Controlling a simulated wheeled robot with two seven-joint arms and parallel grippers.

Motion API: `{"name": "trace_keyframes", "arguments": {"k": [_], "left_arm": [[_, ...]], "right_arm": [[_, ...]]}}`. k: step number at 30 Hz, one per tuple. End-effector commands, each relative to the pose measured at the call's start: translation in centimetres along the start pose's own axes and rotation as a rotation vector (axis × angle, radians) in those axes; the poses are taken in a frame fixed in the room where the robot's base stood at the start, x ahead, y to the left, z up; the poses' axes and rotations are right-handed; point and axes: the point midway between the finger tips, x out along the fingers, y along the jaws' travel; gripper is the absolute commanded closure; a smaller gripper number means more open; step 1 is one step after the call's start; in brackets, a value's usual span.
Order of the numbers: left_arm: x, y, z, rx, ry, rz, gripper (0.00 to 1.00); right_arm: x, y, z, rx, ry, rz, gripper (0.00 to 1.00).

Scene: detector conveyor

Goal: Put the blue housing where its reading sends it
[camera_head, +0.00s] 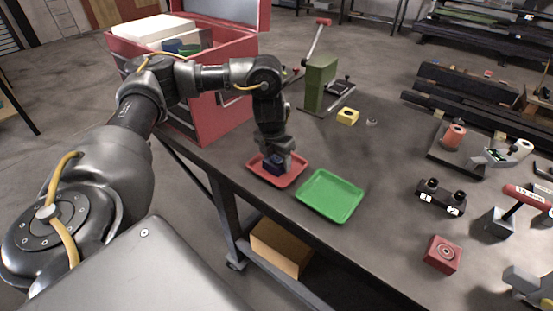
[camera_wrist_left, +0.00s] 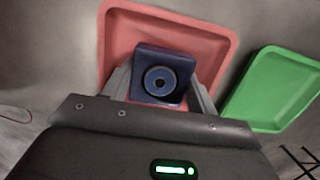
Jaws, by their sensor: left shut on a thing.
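The blue housing (camera_head: 276,162) is a small dark blue block. In the left wrist view the housing (camera_wrist_left: 162,73) shows a round ring with a dark centre on its face. My left gripper (camera_head: 275,158) is shut on it, with a finger on each side (camera_wrist_left: 158,88). The housing is over the red tray (camera_head: 291,178), inside its outline; I cannot tell whether it touches the tray floor. The green tray (camera_head: 330,196) lies just right of the red one and is empty; it also shows in the left wrist view (camera_wrist_left: 278,88). My right gripper does not show.
A red toolbox (camera_head: 214,108) stands behind my left arm. A green press-like stand (camera_head: 319,84) and a yellow block (camera_head: 347,116) are at the back. A red housing (camera_head: 442,254) and a black two-knob device (camera_head: 440,197) lie to the right. The table between is clear.

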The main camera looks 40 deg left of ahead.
Motion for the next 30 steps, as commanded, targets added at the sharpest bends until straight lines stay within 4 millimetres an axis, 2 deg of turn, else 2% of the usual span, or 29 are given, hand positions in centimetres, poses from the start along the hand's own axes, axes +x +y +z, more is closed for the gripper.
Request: {"name": "trace_keyframes", "arguments": {"k": [9,10,15,23,26,30], "left_arm": [[0.3,0.0,0.0,0.0,-0.001,-0.001,0.81],[0.3,0.0,-0.1,0.0,0.0,0.0,0.41],[0.2,0.0,0.0,0.0,0.0,0.0,0.2],[0.2,0.0,0.0,0.0,0.0,0.0,0.2],[-0.4,0.0,0.1,0.001,-0.002,0.0,0.2],[-2.4,0.0,0.2,0.002,-0.005,0.001,0.2]], "right_arm": [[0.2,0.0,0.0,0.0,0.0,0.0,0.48],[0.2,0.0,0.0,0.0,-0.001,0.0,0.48],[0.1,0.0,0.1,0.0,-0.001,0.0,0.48],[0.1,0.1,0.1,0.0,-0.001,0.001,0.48],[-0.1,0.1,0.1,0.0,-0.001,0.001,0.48],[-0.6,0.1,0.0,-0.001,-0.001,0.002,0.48]]}}
